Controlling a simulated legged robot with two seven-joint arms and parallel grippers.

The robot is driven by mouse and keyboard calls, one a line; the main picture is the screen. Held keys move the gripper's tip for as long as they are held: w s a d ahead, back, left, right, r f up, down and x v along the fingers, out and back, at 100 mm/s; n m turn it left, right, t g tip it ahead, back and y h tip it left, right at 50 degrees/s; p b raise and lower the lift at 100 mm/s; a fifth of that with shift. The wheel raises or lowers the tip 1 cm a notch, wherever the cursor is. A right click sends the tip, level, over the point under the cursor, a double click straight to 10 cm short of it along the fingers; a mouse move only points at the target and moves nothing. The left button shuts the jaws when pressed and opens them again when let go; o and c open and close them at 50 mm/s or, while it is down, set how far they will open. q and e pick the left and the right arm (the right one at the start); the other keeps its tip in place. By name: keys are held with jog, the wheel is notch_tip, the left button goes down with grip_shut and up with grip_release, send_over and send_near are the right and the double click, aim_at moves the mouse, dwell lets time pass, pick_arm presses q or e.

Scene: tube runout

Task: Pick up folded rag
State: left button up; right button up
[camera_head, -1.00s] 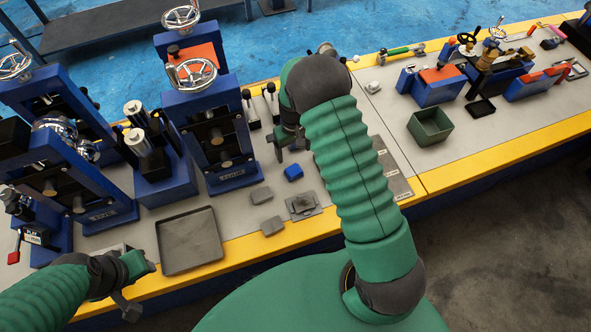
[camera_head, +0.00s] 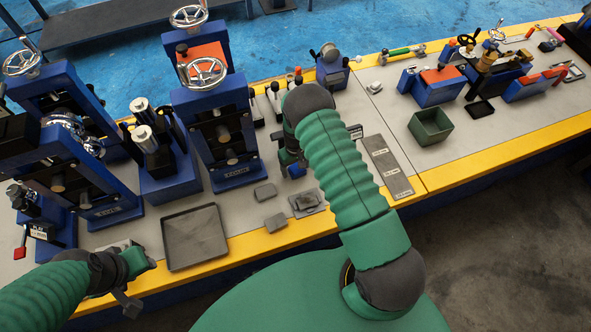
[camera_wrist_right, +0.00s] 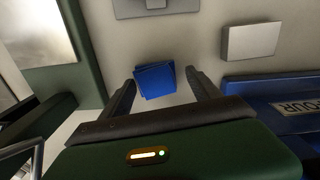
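The folded rag is a small blue folded cloth (camera_wrist_right: 155,81) on the grey bench top. In the right wrist view it lies between the two fingers of my right gripper (camera_wrist_right: 161,82), which are spread with a gap on each side of it. In the head view the rag (camera_head: 297,171) is partly covered by my right gripper (camera_head: 290,160) and arm. My left gripper (camera_head: 140,282) is at the lower left, by the empty tray, and its opening is hard to make out.
Grey blocks (camera_head: 265,191) and a small plate (camera_head: 304,204) sit near the rag. The empty dark tray (camera_head: 194,237) is to the left. Blue roll stands (camera_head: 214,130) rise behind it. A labelled strip (camera_head: 388,167) and a green bin (camera_head: 430,127) are to the right.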

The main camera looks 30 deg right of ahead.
jog(key=shift+c, duration=1.1)
jog(key=shift+s+d+f, duration=0.1)
jog(key=shift+d, duration=0.35)
jog(key=c, duration=0.9)
pick_arm(q)
jog(key=shift+d, duration=0.35)
pick_arm(e)
jog(key=shift+a, duration=0.1)
pick_arm(q)
jog(key=shift+a, duration=0.1)
pick_arm(e)
jog(key=shift+a, duration=0.1)
